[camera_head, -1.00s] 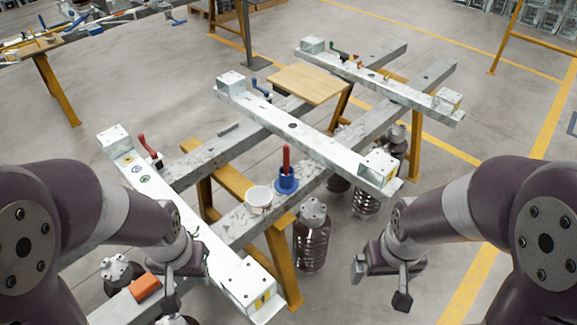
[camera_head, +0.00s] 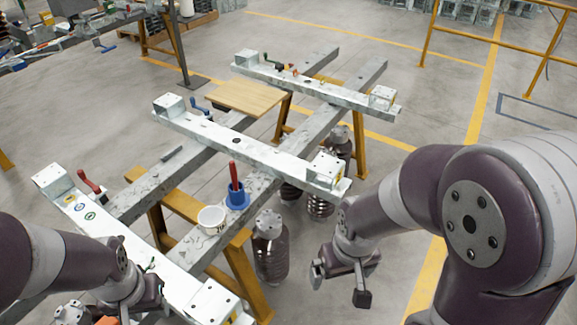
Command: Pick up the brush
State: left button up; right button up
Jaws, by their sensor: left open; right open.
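A red handle (camera_head: 233,174), apparently the brush, stands upright in a blue cup (camera_head: 237,199) on a grey beam; its lower end is hidden in the cup. My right gripper (camera_head: 340,285) is open and empty, to the right of and nearer than the cup, apart from it. My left gripper (camera_head: 140,303) is at the lower left, beside the near white beam, well apart from the cup. Its fingers are partly hidden, and nothing shows held in it.
A white pot (camera_head: 212,219) stands just left of the blue cup. White beams (camera_head: 245,147) lie across the grey beams on yellow trestles. Another red-handled tool (camera_head: 90,182) is at the left. Dark ribbed insulators (camera_head: 270,250) stand below. A wooden board (camera_head: 247,97) lies behind.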

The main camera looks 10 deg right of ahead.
aim_at(233, 168)
jog(key=i+l+u, duration=0.1)
jog(key=u, duration=1.1)
jog(key=l+u, duration=0.4)
jog(key=l, duration=0.2)
jog(key=l+u, duration=0.35)
jog(key=l, duration=0.25)
jog(key=l+u, duration=0.4)
jog(key=l, duration=0.2)
jog(key=k+l, duration=0.15)
jog(key=l, duration=0.25)
jog(key=k+l, duration=0.1)
jog(key=l, duration=0.35)
